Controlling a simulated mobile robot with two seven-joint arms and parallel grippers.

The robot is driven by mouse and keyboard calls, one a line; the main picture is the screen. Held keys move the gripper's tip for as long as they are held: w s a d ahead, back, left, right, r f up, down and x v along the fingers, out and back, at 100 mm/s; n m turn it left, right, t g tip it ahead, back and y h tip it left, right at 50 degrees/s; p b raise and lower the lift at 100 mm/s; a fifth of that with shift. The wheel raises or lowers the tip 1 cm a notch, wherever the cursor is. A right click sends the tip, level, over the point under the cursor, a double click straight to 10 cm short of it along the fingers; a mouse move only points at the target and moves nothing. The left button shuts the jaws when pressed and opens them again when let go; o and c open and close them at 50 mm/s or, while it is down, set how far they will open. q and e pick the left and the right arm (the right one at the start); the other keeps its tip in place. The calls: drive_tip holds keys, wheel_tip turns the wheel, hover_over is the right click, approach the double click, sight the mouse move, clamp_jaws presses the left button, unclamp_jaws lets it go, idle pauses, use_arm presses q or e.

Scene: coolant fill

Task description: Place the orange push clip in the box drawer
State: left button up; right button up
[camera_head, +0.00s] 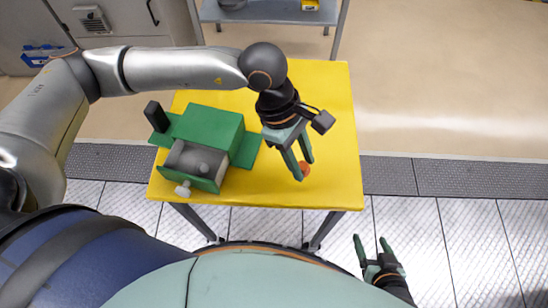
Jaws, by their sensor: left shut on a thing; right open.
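The orange push clip (305,168) is at the right part of the yellow table (335,115), between the fingertips of my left gripper (304,174). My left gripper is shut on it, and the fingers hide part of it. I cannot tell whether the clip touches the table. The green box (215,123) stands on the left half of the table. Its drawer (197,167) is pulled out toward me, with a grey inside and a pale round knob (183,189). A small grey rounded shape shows in the drawer. My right gripper (373,240) is open and empty, off the table's front right.
A black block-like part (156,116) stands at the box's left. The table between box and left gripper is clear. A grey shelf table (272,12) with a yellow item (310,5) stands behind. Cabinets are at the back left.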

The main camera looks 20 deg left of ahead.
use_arm(q)
drive_tip(key=w+a+f, duration=0.1)
drive_tip(key=a+f, duration=0.3)
drive_tip(key=w+a+f+p, duration=0.1)
drive_tip(key=f, duration=0.1)
drive_tip(key=shift+w+a+f, duration=0.15)
drive_tip(key=shift+w+a, duration=0.15)
drive_tip(key=shift+a, duration=0.1)
drive_tip(key=f, duration=0.3)
drive_tip(key=shift+w+a+f, duration=0.15)
drive_tip(key=shift+a+f, duration=0.05)
drive_tip(key=shift+f, duration=0.1)
drive_tip(key=shift+f+b, duration=0.55)
drive_tip(key=shift+b, duration=0.05)
drive_tip(key=shift+f, duration=0.1)
drive_tip(key=o, duration=0.8)
